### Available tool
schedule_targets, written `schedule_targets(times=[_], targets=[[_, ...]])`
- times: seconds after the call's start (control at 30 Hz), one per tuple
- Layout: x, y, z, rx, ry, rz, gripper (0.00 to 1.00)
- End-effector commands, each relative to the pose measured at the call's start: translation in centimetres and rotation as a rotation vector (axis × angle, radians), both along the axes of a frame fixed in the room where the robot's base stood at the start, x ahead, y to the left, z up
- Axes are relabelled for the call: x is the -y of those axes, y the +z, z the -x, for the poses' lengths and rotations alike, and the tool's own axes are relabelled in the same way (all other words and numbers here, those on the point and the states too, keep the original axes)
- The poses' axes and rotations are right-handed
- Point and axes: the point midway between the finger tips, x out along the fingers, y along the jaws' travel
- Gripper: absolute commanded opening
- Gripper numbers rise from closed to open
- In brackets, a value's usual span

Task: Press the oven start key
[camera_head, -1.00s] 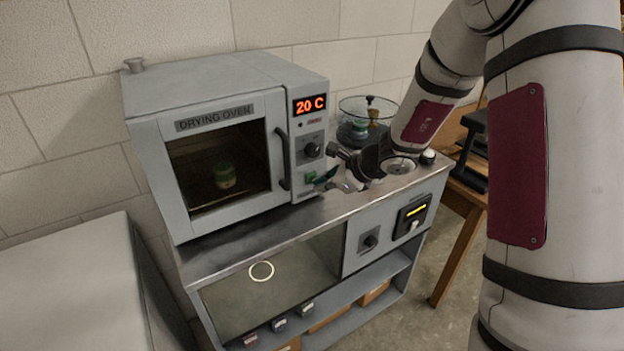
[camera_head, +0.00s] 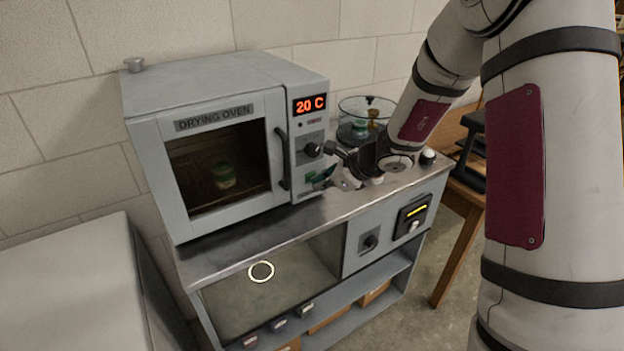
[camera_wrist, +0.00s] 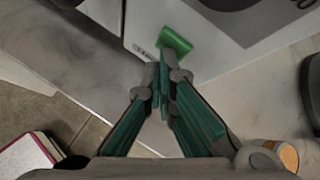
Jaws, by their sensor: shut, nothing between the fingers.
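The drying oven (camera_head: 190,90) stands on a metal-topped cabinet. Its door is shut, and a jar (camera_head: 224,176) shows behind the glass. The display (camera_head: 310,104) reads 20 C. A dark knob (camera_head: 312,149) is below it. The green start key (camera_head: 311,177) is low on the oven's right panel. The key also shows in the wrist view (camera_wrist: 176,40), just beyond the fingertips. My gripper (camera_head: 325,178) is shut and empty, close in front of the key. In the wrist view my gripper (camera_wrist: 160,70) points at the key; I cannot tell whether they touch.
A glass vessel (camera_head: 366,118) stands behind my wrist on the cabinet top (camera_head: 240,249). A pale box-like unit (camera_head: 70,285) stands at the lower left. The metal top before the oven is clear.

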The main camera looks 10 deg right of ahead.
Motion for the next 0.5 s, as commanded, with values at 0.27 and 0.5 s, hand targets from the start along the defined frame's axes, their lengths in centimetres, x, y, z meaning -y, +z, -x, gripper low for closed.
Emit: schedule_targets(times=[0.27,0.5], targets=[[-0.08,0.01,-0.09,0.001,0.000,-0.001,0.00],[0.08,0.02,0.28,0.000,0.000,-0.001,0.00]])
